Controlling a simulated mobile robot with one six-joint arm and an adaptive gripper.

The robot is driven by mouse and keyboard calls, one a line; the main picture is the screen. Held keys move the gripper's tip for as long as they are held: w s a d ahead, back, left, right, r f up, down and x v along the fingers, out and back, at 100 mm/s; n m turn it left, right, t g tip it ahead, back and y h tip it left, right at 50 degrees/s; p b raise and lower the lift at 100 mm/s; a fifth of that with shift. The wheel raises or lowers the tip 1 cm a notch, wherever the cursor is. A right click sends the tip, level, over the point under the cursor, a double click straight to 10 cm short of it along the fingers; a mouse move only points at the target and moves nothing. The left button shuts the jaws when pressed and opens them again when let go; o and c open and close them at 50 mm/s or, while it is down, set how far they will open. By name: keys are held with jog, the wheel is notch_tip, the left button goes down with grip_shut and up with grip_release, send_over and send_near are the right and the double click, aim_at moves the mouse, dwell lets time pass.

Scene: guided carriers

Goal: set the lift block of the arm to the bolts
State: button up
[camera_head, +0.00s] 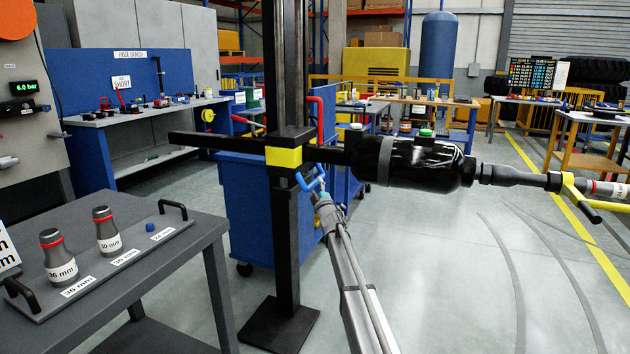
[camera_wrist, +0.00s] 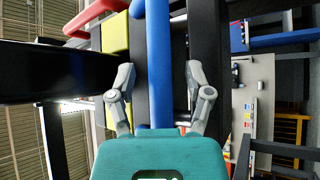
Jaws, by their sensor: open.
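The lift block (camera_head: 284,156), with a yellow face, sits on a dark upright column (camera_head: 285,225) and carries a horizontal black arm (camera_head: 205,141). A blue handle (camera_head: 305,183) hangs below the block; in the wrist view it is an upright blue bar (camera_wrist: 159,60). My gripper (camera_head: 321,190) is at this handle. In the wrist view my gripper (camera_wrist: 160,75) is open, with one finger on each side of the bar and gaps showing. The arm bears a black tool body (camera_head: 420,163) with a socket (camera_head: 605,188) at its right end. No bolts are seen.
A grey table (camera_head: 195,270) at the left holds a rack with labelled sockets (camera_head: 107,230). A blue cart (camera_head: 250,205) stands close behind the column. The column's base plate (camera_head: 280,325) lies on the floor. Open floor (camera_head: 450,270) shows at the right.

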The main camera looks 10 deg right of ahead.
jog(key=shift+x, duration=0.95)
grip_shut()
